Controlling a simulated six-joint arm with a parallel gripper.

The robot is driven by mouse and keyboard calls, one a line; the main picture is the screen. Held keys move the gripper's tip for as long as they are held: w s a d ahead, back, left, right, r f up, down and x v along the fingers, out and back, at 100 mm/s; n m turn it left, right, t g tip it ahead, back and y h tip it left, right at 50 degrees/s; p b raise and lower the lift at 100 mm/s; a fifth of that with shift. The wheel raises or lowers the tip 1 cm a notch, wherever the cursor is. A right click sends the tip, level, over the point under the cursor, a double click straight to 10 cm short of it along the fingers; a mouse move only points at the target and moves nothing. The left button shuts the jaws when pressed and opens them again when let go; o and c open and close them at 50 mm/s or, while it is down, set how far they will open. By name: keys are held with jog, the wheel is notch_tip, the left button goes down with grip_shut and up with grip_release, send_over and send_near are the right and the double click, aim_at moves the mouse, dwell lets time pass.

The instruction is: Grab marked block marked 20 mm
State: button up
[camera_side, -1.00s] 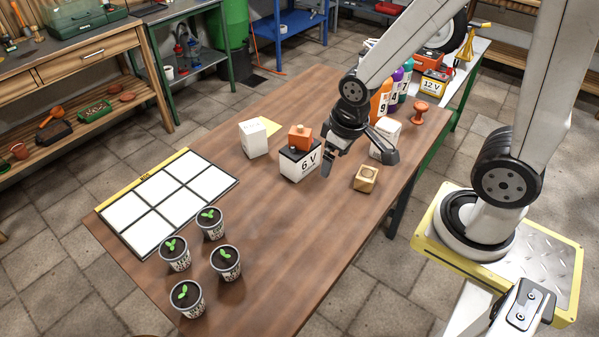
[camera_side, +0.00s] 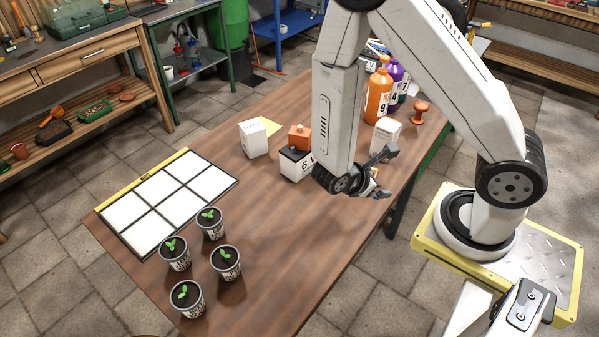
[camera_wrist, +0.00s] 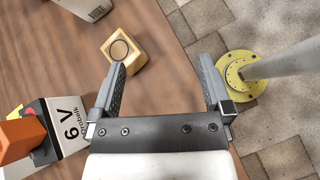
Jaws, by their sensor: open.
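A small wooden block (camera_wrist: 121,52) with a dark ring on its top face sits on the brown table in the wrist view. No 20 mm marking is legible on it. My gripper (camera_wrist: 160,68) is open and empty; the block is just left of and beyond the left fingertip, not between the fingers. In the side view my gripper (camera_side: 384,172) is low over the table's right part, tilted sideways, and my arm and gripper mostly hide the block.
A 6 V battery (camera_wrist: 65,125) with an orange top stands left of the gripper. White boxes (camera_side: 253,139) (camera_side: 386,135) and bottles (camera_side: 378,95) stand farther back. Potted seedlings (camera_side: 226,262) and a white-panelled board (camera_side: 150,208) are at left. The table's edge is near the gripper.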

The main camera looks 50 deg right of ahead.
jog(key=f+n+t+h, duration=0.1)
jog(key=n, duration=0.1)
jog(key=w+d+f+n+t+h, duration=0.1)
jog(key=n, duration=0.1)
jog(key=w+f+n+t, duration=0.1)
jog(key=t, duration=0.1)
jog(key=shift+w+d+f+n+h, duration=0.1)
jog(key=shift+d+f+n+h, duration=0.05)
jog(key=shift+n+h, duration=0.25)
jog(key=shift+w+f+n+t, duration=0.55)
jog(key=shift+f+n+t, duration=0.15)
jog(key=shift+n+t, duration=0.25)
jog(key=shift+x, duration=1.2)
jog(key=shift+d, duration=0.15)
jog(key=shift+w+x, duration=0.2)
jog(key=shift+x, duration=2.25)
jog(key=shift+f, duration=0.1)
jog(key=c, duration=1.2)
